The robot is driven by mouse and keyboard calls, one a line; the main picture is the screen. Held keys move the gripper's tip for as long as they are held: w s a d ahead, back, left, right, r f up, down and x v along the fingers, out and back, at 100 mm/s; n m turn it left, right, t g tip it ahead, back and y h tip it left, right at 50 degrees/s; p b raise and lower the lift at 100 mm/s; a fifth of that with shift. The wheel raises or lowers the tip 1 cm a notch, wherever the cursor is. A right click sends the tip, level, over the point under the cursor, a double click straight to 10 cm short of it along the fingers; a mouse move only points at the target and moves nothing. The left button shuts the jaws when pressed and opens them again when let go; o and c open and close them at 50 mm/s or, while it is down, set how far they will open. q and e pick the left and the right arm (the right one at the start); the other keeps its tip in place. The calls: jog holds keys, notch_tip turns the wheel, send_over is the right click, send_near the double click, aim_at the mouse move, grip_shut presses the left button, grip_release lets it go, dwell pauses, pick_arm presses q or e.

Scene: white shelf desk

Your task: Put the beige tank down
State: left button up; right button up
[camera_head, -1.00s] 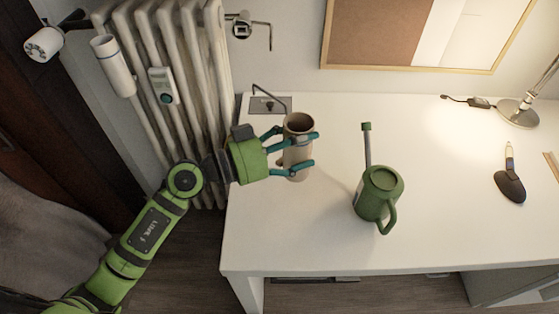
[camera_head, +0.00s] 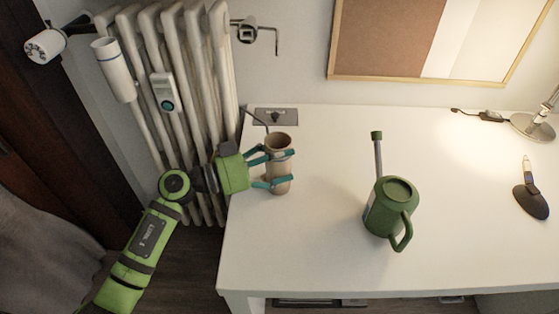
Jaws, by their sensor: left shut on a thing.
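The beige tank (camera_head: 279,172) is a tan, open-topped cylinder near the left edge of the white desk (camera_head: 320,240). It is about upright. My left gripper (camera_head: 280,168) comes in from the left with its teal fingers closed around the tank's sides. I cannot tell whether the tank's base touches the desk top. My right gripper is not in view.
A green watering can (camera_head: 388,208) with a long spout stands to the right of the tank. A radiator (camera_head: 180,90) is at the left. A grey desk socket plate (camera_head: 276,117) lies behind the tank. The desk's front middle is clear.

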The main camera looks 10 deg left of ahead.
pick_arm(q)
jog(key=o, duration=1.4)
jog(key=shift+f, duration=0.1)
jog(key=shift+c, duration=0.2)
jog(key=v, duration=1.2)
